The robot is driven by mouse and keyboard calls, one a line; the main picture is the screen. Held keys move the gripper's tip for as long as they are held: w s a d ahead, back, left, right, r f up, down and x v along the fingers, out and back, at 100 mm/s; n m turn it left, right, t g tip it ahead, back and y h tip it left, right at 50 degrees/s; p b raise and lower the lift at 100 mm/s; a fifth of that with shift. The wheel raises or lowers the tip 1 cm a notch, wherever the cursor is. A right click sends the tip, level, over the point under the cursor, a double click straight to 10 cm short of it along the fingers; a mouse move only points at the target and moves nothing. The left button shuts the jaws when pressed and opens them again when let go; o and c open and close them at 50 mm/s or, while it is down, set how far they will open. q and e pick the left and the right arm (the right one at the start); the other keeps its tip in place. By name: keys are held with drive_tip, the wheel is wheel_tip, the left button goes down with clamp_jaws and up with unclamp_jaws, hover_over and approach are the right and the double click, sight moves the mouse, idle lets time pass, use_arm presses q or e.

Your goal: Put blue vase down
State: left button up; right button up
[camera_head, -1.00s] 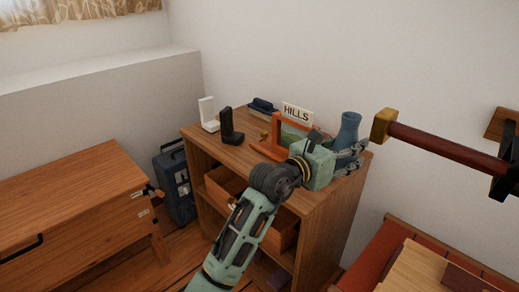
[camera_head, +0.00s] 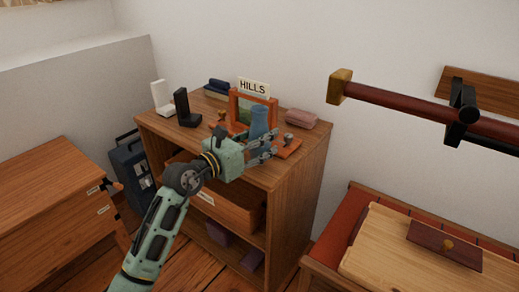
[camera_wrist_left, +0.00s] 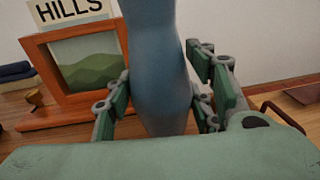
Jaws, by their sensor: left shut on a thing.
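The blue vase (camera_head: 260,122) is upright between the fingers of my left gripper (camera_head: 262,148), over the front part of the wooden cabinet top (camera_head: 205,143). The left gripper is shut on it. In the left wrist view the blue vase (camera_wrist_left: 157,60) fills the middle, with green finger pads (camera_wrist_left: 170,105) on both sides. Its base is hidden by the gripper, so I cannot tell whether it touches the top. My right gripper is not in view.
An orange framed picture (camera_head: 240,104) with a HILLS sign (camera_head: 254,88) stands behind the vase. White (camera_head: 162,98) and black (camera_head: 187,107) bookends stand to the left. A pink case (camera_head: 288,118) lies to the right. A dark red bar (camera_head: 420,108) juts in at upper right.

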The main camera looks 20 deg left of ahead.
use_arm(q)
wheel_tip(320, 180, down, 3)
drive_tip(key=shift+r+b, duration=0.15)
drive_tip(key=shift+b, duration=0.2)
drive_tip(key=shift+r, duration=0.1)
drive_tip(key=o, duration=1.4)
